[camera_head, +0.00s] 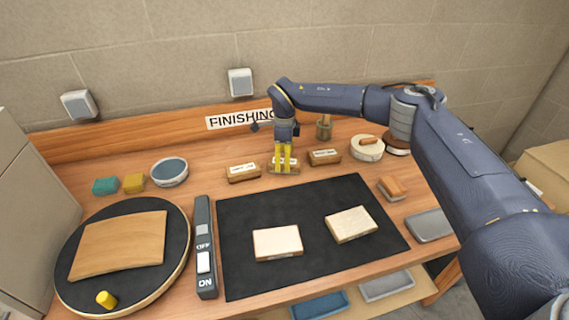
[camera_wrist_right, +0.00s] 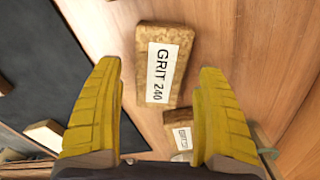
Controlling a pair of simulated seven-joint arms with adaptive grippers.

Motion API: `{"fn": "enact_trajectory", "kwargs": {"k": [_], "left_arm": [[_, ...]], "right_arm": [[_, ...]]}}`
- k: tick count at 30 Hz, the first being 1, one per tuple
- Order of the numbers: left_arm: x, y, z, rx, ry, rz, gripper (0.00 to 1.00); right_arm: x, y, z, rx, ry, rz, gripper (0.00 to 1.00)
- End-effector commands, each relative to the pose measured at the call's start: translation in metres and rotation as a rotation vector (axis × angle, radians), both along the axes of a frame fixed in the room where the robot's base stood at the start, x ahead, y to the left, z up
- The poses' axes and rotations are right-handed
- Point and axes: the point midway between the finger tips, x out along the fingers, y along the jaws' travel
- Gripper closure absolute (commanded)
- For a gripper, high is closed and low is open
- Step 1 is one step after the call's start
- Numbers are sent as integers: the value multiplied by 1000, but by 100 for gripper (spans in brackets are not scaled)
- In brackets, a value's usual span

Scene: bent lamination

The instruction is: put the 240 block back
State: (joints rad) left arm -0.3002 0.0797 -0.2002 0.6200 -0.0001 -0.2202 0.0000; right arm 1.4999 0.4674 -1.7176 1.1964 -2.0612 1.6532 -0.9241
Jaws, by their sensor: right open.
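The 240 block, a tan cork-like block with a white "GRIT 240" label, shows in the right wrist view (camera_wrist_right: 166,62), lying on bare wood. My right gripper (camera_wrist_right: 160,72) is open, its yellow fingers on either side of the block with gaps, not visibly touching it. In the head view my right gripper (camera_head: 284,160) points down over the middle block (camera_head: 272,168) of a labelled row at the back of the bench. That block appears to be the 240 block, but the fingers partly hide it and its label is unreadable there. My left gripper is not in view.
Similar labelled blocks stand left (camera_head: 243,173) and right (camera_head: 325,157) of the gripper. A black mat (camera_head: 300,205) carries two pale wooden pieces. A turntable (camera_head: 80,285) with a bent panel and a switch box (camera_head: 204,245) are at left. A round white-rimmed container (camera_head: 367,148) stands at right.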

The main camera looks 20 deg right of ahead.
Motion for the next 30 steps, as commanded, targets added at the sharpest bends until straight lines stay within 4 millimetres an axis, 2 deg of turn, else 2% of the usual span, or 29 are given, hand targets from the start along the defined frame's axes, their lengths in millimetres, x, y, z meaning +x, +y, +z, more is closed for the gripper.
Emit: {"fn": "enact_trajectory", "kwargs": {"k": [1, 6, 15, 22, 30], "left_arm": [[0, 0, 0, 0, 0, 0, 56], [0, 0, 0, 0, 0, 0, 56], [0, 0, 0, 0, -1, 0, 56], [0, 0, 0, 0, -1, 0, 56], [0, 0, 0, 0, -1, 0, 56]], "right_arm": [[1, 0, 11, 0, -4, 1, 27], [1, 0, 42, 0, -3, 1, 27], [0, 0, 83, -1, -2, 1, 27], [0, 0, 96, 0, 0, 1, 27], [0, 0, 98, 0, 0, 1, 27]]}}
